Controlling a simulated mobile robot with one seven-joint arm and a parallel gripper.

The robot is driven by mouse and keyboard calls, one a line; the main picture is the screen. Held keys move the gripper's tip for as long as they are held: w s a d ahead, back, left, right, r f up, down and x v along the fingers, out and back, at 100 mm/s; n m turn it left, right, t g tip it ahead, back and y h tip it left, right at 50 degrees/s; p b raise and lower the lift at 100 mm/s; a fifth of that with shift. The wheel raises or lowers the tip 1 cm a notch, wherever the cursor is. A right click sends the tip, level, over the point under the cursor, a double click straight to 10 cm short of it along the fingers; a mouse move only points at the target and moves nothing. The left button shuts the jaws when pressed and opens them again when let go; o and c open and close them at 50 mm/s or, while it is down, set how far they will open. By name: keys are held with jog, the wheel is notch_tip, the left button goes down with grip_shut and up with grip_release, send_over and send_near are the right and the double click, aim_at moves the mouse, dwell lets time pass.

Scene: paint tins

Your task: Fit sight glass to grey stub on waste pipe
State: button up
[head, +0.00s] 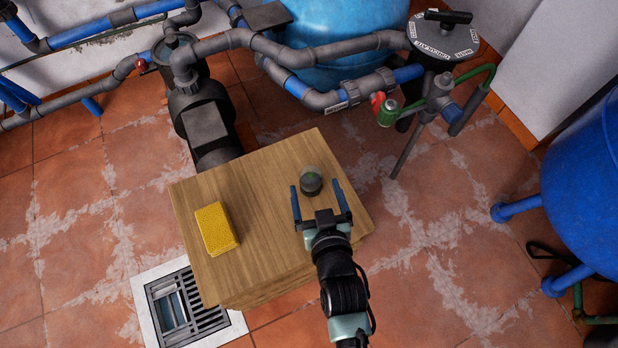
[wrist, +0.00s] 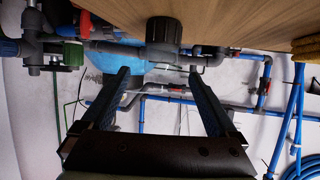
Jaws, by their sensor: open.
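The sight glass (head: 311,180), a small dark round fitting with a clear greenish top, stands on the wooden table top. In the wrist view, which is upside down, its dark ribbed collar (wrist: 163,31) shows near the picture's top middle. My gripper (head: 316,187) is open and empty, its blue fingers spread wide. In the wrist view the fingertips (wrist: 160,70) point towards the sight glass, one to each side of its line, apart from it. Grey waste pipework (head: 290,53) runs behind the table. I cannot tell which part is the grey stub.
A yellow sponge (head: 216,228) lies at the table's left. The wooden table (head: 265,245) is otherwise bare. A floor drain (head: 187,306) is at front left. A filter housing with valves (head: 437,85) stands behind right, and a blue tank (head: 590,185) at far right.

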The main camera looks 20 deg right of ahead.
aim_at(308, 166)
jog(key=b+x, duration=0.3)
jog(key=x, duration=0.5)
jog(key=shift+w+r, duration=0.15)
jog(key=shift+w, duration=0.05)
jog(key=shift+c, duration=0.2)
jog(key=c, duration=1.4)
